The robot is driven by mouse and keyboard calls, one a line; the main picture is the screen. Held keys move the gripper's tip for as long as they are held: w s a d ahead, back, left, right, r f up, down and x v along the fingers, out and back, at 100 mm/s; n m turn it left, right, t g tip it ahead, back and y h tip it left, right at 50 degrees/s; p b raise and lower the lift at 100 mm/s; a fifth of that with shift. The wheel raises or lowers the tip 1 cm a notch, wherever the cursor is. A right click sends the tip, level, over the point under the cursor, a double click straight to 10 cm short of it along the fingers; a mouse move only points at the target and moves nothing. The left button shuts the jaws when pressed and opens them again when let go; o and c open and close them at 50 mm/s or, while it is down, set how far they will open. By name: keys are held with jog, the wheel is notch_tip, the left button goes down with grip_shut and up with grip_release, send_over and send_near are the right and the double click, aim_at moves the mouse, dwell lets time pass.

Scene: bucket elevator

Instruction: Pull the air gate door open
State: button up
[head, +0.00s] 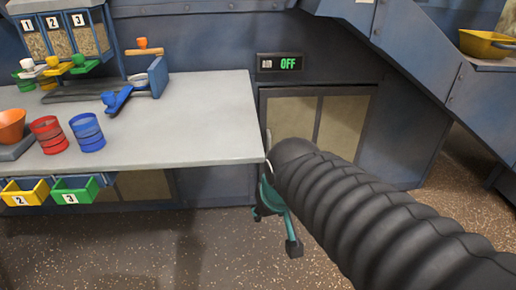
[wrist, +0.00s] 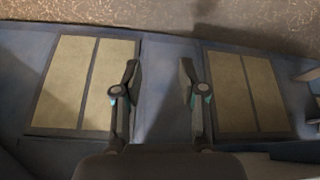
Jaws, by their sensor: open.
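The air gate door looks to be the framed panel (head: 341,128) with two beige panes under the AIR OFF display (head: 280,63) in the head view. Its left and lower parts are partly hidden by my black ribbed arm. I cannot make out a handle. The wrist view shows two similar framed panels, one at left (wrist: 75,80) and one at right (wrist: 245,92); I cannot tell which is the door. My gripper (wrist: 158,70) is open and empty, its fingers in front of the blue wall between them. In the head view it (head: 278,226) is mostly hidden behind the arm.
A grey table (head: 190,115) ends just left of my gripper, with red and blue cups (head: 87,132) and an orange bowl on it. Numbered bins (head: 76,190) hang under its front edge. A slanted blue beam (head: 420,75) stands at right. Speckled floor lies below.

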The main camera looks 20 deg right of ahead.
jog(key=w+d+f+m+h+b, duration=0.1)
jog(key=w+d+f+b, duration=0.1)
jog(key=w+d+f, duration=0.55)
jog(key=t+b, duration=0.5)
jog(key=t, duration=0.8)
send_near(269, 148)
jog(key=shift+n, duration=0.4)
jog(key=w, duration=0.7)
jog(key=w+d, duration=0.1)
jog(key=w, duration=0.2)
jog(key=shift+w+r, duration=0.1)
jog(key=shift+w, duration=0.3)
grip_shut()
